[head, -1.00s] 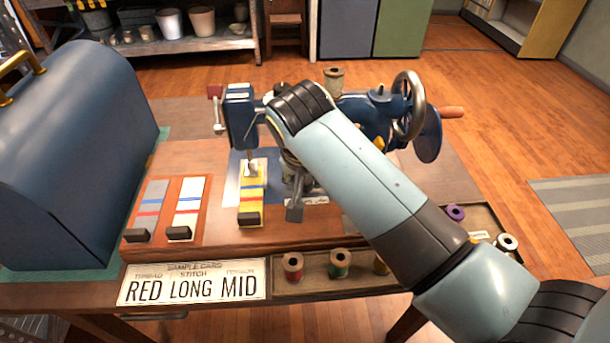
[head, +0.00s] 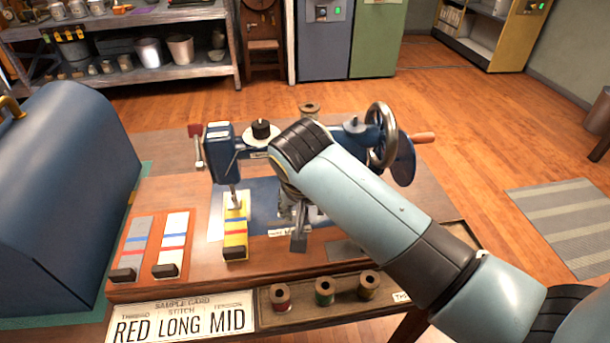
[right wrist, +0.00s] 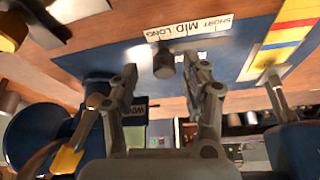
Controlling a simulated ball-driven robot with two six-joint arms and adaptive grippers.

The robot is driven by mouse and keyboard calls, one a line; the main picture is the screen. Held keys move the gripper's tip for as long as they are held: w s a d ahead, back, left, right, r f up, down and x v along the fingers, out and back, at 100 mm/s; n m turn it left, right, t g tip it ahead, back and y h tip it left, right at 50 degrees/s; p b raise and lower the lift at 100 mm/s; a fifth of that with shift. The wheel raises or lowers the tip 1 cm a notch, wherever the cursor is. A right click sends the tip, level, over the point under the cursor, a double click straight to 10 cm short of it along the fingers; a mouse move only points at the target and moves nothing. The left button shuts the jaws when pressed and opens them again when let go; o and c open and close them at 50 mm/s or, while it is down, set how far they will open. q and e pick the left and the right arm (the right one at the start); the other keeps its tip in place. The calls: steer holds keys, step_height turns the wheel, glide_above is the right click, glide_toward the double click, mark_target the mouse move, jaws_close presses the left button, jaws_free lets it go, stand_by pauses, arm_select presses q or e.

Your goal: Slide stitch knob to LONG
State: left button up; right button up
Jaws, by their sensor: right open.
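The stitch knob (right wrist: 163,62) is a small dark grey cylinder in the right wrist view. It stands beside the LONG end of the white SHORT-MID-LONG label (right wrist: 189,26), which appears upside down there. My right gripper (right wrist: 163,78) is open, with one finger on each side of the knob in the picture; I see no clear contact. In the head view my right gripper (head: 302,230) is partly hidden by my arm, and the knob is hidden. The blue sewing machine (head: 228,155) stands on a wooden base. The sample card (head: 182,319) reads RED LONG MID. My left gripper is not in view.
Striped samples lie on the left of the base (head: 170,245), and a yellow striped strip (head: 236,240) lies under the needle. Thread spools (head: 324,292) sit in a front tray. A blue domed case (head: 65,190) stands at left.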

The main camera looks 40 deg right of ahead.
steer(key=v, duration=0.7)
stand_by(0.4)
